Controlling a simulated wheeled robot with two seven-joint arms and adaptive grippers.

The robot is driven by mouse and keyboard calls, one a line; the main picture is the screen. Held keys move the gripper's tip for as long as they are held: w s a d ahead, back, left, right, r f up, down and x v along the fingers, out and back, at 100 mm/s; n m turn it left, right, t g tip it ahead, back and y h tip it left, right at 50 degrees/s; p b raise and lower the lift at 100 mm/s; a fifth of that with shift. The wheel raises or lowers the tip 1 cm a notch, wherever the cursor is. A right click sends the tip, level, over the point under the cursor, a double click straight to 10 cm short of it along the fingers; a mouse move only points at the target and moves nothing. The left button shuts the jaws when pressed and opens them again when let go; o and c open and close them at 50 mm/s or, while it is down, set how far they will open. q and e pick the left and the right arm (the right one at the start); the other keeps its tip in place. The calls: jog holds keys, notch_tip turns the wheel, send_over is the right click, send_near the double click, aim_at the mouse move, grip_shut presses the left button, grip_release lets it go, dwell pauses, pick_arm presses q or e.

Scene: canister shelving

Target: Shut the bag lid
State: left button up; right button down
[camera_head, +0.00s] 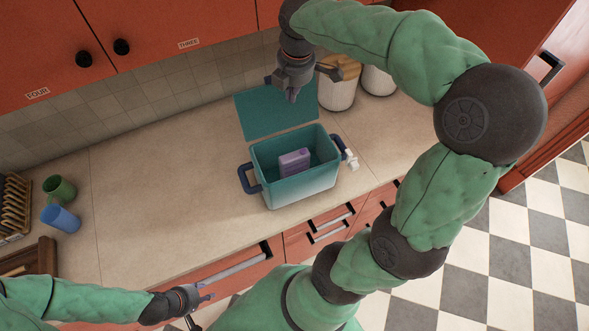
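The bag is a teal, box-shaped container (300,188) with dark blue side handles, standing on the counter. Its teal lid (262,112) is open, leaning back behind the box. A purple box (294,162) lies inside the bag. My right gripper (291,98) is over the upper right part of the lid, pointing down; whether it touches the lid is unclear, and its finger gap cannot be made out. My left gripper (202,309) is low in front of the counter, with its fingers apart and empty, away from the bag.
White canisters with wooden lids (337,92) stand right of the lid, close to my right gripper. A small white item (351,160) is by the right handle. A green mug (60,187), a blue mug (62,218) and a rack are at left. The counter's middle-left is clear.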

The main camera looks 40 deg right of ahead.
jog(key=shift+s+a+f+b, duration=0.2)
jog(key=shift+s+a+b, duration=0.1)
jog(key=shift+s, duration=0.35)
jog(key=shift+s+a+f+b, duration=0.15)
jog(key=shift+s+a+b, duration=0.1)
jog(key=shift+s, duration=0.4)
jog(key=shift+s+a+f+b, duration=0.2)
jog(key=shift+s+b, duration=0.1)
jog(key=shift+s, duration=0.35)
jog(key=s+a+f+b, duration=0.2)
jog(key=s+f+b, duration=0.2)
jog(key=s, duration=0.1)
jog(key=shift+s+f+b, duration=0.25)
jog(key=shift+f+b, duration=0.05)
dwell(0.4)
jog(key=s+a+f+b, duration=0.1)
jog(key=s+f+b, duration=0.2)
jog(key=f+b, duration=0.2)
jog(key=shift+s+f+b, duration=0.15)
jog(key=shift+f+b, duration=0.2)
jog(key=shift+f, duration=0.4)
dwell(0.3)
jog(key=shift+a, duration=0.1)
